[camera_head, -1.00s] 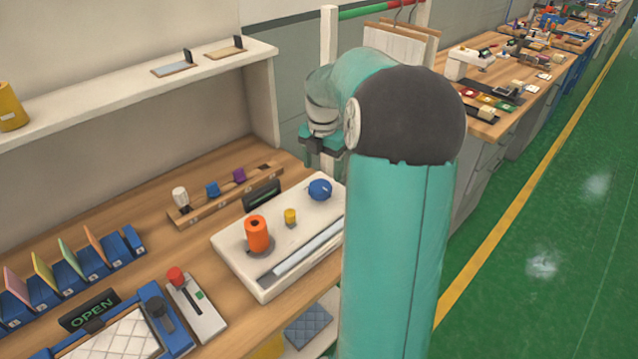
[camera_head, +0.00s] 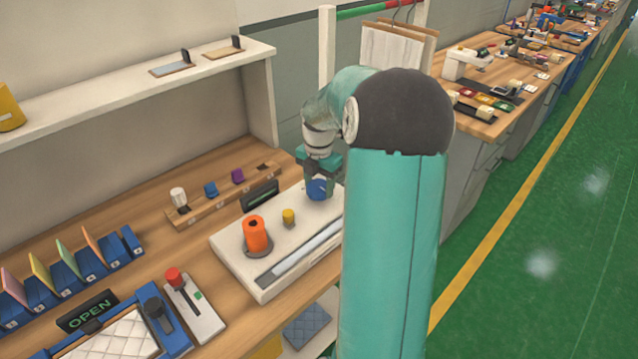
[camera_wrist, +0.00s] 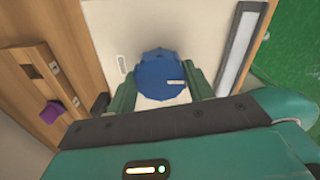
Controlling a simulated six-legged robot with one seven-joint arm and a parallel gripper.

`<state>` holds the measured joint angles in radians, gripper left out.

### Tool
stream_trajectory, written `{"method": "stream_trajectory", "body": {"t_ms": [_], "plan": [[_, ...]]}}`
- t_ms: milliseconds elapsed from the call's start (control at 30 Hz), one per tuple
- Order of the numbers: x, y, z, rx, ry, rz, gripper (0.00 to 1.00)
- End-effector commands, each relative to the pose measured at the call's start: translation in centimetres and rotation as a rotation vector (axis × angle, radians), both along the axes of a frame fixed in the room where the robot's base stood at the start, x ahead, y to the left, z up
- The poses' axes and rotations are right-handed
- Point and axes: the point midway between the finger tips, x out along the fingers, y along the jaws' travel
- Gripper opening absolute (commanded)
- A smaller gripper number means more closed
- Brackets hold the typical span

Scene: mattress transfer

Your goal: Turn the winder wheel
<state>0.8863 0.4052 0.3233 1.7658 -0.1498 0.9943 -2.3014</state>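The winder wheel is a blue, scalloped knob (camera_head: 317,190) at the far right end of a white board (camera_head: 236,262). In the wrist view the blue wheel (camera_wrist: 162,76) lies between the two green fingers of my gripper (camera_wrist: 163,92), with a small white mark on its right side. My gripper (camera_head: 320,182) is open and low over the wheel, one finger on each side. A narrow gap seems to show at both sides in the wrist view. Whether the fingers touch the wheel lower down I cannot tell.
An orange spool (camera_head: 256,234) and a small yellow peg (camera_head: 288,215) stand on the same board, left of the wheel.

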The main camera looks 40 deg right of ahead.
Motion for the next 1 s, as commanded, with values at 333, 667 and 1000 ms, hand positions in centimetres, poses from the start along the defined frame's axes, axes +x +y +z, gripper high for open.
{"method": "stream_trajectory", "body": {"t_ms": [333,667,1000], "plan": [[0.01,0.05,0.04,0.000,0.000,-0.055,0.29],[-0.03,0.07,0.07,0.000,0.001,-0.272,0.29],[-0.09,0.09,0.08,0.000,0.000,-0.593,0.29]]}}
